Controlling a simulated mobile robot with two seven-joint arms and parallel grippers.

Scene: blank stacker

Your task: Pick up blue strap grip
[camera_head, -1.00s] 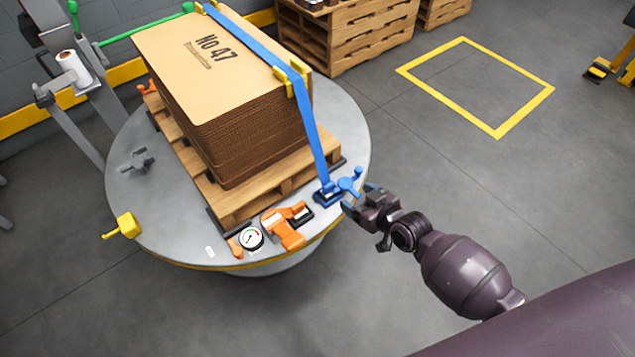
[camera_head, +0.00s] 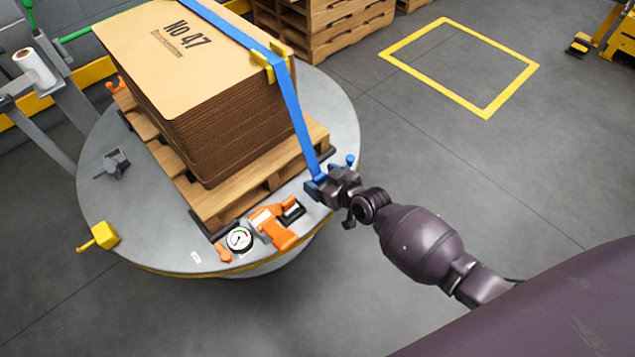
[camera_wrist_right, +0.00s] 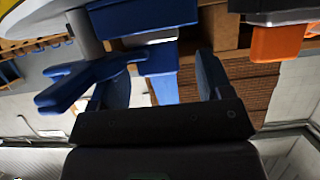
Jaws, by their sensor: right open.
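The blue strap (camera_head: 296,115) runs over the cardboard stack and down to a blue fitting (camera_head: 314,187) at the turntable's right edge. My right gripper (camera_head: 328,182) is at this fitting and hides most of it. A blue knobbed handle (camera_head: 350,160) shows just behind the gripper. In the right wrist view, the open fingers of my right gripper (camera_wrist_right: 163,72) stand on either side of a blue strap piece (camera_wrist_right: 164,88). The pronged blue handle (camera_wrist_right: 82,82) lies outside the left finger, and a wide blue block (camera_wrist_right: 145,17) is ahead. I cannot tell whether the fingers touch anything. My left gripper is not in view.
The cardboard stack (camera_head: 175,75) sits on a wooden pallet (camera_head: 262,182) on the round grey turntable (camera_head: 95,190). An orange clamp tool (camera_head: 277,226) and a dial gauge (camera_head: 239,238) lie left of the gripper. Open floor (camera_head: 440,160) is at right.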

